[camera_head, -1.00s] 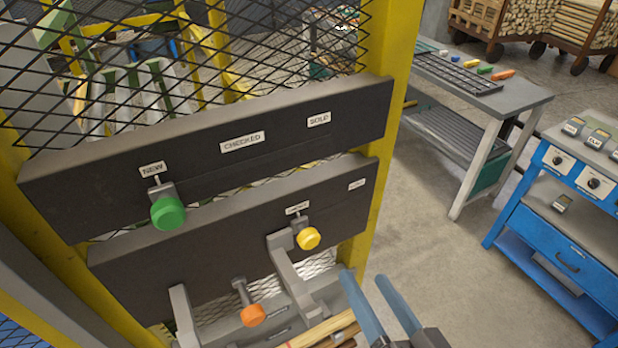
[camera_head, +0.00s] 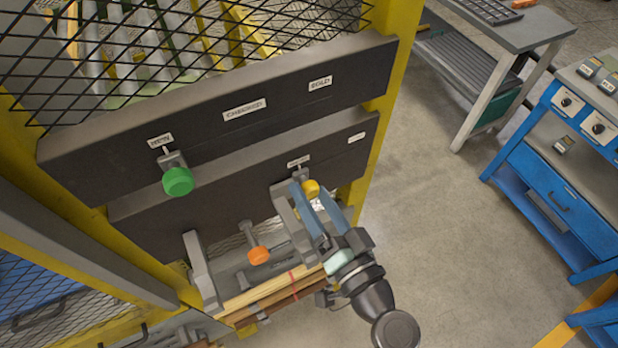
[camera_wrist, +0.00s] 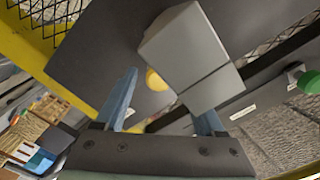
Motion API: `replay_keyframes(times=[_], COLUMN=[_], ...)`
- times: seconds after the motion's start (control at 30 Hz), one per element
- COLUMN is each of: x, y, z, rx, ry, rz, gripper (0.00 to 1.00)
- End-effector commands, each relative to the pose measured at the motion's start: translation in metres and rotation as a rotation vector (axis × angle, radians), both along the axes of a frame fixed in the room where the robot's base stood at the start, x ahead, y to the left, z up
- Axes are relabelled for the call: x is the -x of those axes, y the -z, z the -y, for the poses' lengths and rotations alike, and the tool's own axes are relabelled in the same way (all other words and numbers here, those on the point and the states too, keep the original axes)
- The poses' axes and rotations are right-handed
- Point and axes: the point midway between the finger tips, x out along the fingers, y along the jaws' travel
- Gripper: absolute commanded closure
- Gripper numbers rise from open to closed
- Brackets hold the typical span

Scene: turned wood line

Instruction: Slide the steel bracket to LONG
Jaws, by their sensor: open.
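The steel bracket (camera_head: 287,215) is a grey arm on the lower dark board, with a yellow knob (camera_head: 311,188) at its top. Its pointer stands at the left of the lower board's two labels, too small to read surely. The other label (camera_head: 357,137) is farther right. In the wrist view the grey bracket (camera_wrist: 190,50) looms large, partly covering the yellow knob (camera_wrist: 155,79). My gripper (camera_head: 308,189) is open, its blue fingers reaching toward the knob, one to each side in the picture. Whether they touch it is unclear. The wrist view shows the open fingers (camera_wrist: 166,98) too.
A green knob (camera_head: 178,181) sits on the upper board under NEW. An orange knob (camera_head: 259,256) and another grey arm (camera_head: 200,270) are lower left. Wood strips (camera_head: 262,299) lie below. A blue cabinet (camera_head: 545,205) stands right, past clear floor.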

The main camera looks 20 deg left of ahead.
Motion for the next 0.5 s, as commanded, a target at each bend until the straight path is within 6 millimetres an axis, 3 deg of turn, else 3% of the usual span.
replay_keyframes(times=[0.2, 0.5], x=[-0.0127, -0.0138], y=[-0.0007, 0.0003], z=[-0.0124, -0.0133], rx=[0.001, 0.001], ry=[0.000, 0.001], rz=[0.001, 0.001], gripper=[0.29, 0.31])
